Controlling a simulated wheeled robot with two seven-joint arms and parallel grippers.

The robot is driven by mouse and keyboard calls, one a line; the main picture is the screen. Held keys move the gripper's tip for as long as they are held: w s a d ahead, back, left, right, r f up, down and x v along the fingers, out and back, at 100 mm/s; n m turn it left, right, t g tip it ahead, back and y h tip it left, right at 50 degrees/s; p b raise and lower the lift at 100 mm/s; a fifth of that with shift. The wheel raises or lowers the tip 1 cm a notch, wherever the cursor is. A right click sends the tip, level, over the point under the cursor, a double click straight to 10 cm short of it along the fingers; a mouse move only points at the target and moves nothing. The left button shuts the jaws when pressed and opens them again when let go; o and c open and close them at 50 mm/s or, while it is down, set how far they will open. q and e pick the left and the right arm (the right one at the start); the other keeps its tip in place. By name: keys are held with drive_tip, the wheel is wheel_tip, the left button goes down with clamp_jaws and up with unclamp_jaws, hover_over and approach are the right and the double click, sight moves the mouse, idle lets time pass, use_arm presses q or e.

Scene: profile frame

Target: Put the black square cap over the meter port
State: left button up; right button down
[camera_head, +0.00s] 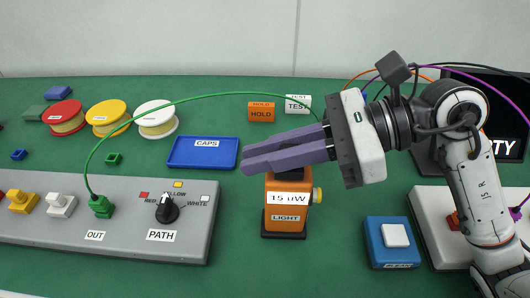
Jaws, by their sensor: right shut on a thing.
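My right gripper (250,158) reaches in from the right, its two long fingers lying nearly level over the top of the orange meter. It is shut on what seems to be the black square cap, mostly hidden by the fingers. A dark patch (291,173) shows just under the fingers at the meter's top; I cannot tell whether it is cap or meter. The orange meter (286,188) stands upright, reading 15 uW and labelled LIGHT, with a yellow part (318,195) on its right side. Its port is not clearly seen. My left gripper is not in view.
The blue CAPS tray (202,165) looks empty. A grey PATH panel (190,235) with a black knob stands front left. A blue button box (391,256) is right of the meter. A green cable (215,96) arcs behind the fingers. Spools and HOLD and TEST blocks stand behind.

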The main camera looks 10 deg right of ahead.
drive_tip(key=shift+r, duration=0.1)
idle(0.3)
drive_tip(key=shift+d, duration=0.1)
drive_tip(key=shift+r, duration=0.15)
idle(0.4)
drive_tip(key=shift+s+a+f+b, duration=0.1)
drive_tip(key=shift+a+f+b, duration=0.15)
drive_tip(key=shift+f+b, duration=0.45)
drive_tip(key=shift+s+a+f+b, duration=0.1)
drive_tip(key=shift+s+f+b, duration=0.05)
drive_tip(key=shift+b, duration=0.35)
drive_tip(key=shift+f, duration=0.1)
drive_tip(key=shift+s+r, duration=0.1)
drive_tip(key=shift+r, duration=0.3)
